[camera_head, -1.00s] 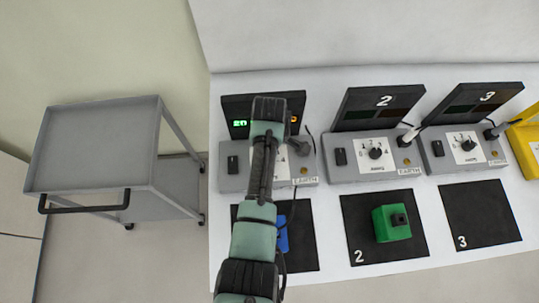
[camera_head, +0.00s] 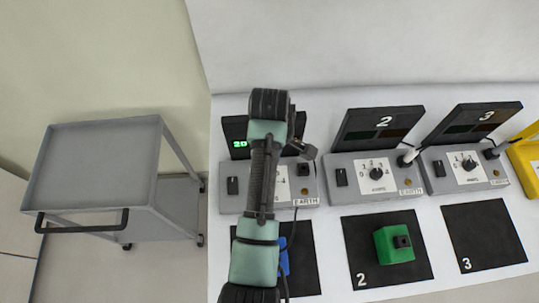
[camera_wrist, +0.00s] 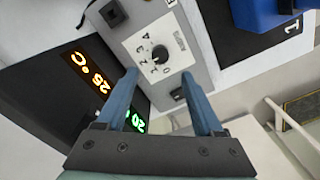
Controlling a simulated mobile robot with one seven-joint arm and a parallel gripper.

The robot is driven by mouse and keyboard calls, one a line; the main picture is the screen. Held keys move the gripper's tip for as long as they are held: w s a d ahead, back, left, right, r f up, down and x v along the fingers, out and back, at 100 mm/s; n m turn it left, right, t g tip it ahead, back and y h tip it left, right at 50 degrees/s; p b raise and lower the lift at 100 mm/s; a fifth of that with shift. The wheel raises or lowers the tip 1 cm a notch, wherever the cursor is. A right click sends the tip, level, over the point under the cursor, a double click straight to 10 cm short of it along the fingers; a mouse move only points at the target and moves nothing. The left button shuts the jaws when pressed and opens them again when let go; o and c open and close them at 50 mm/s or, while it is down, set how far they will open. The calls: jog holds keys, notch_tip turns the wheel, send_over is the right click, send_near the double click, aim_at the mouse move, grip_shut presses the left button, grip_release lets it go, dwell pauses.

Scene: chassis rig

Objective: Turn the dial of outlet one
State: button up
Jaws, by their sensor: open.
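Outlet one is a grey box (camera_wrist: 199,62) in the wrist view, with a white dial plate and a black round dial (camera_wrist: 160,56) marked with numerals. In the head view its box (camera_head: 231,203) is partly hidden behind my arm, and the dial is not clearly seen. My gripper (camera_wrist: 161,82) is open, its two blue fingers spread. In the wrist view the dial appears just beyond the gap between the fingertips, with nothing between them. I cannot tell how far the tips are from the plate.
Outlet one's display panel (camera_wrist: 60,88) shows lit orange and green figures. A blue block (camera_wrist: 245,12) lies on mat 1. Outlet two (camera_head: 344,198) and outlet three (camera_head: 437,184) stand to the right. A green block (camera_head: 391,245) sits on mat 2. A grey trolley (camera_head: 95,150) stands left.

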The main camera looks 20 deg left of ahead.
jog(key=shift+r, duration=2.35)
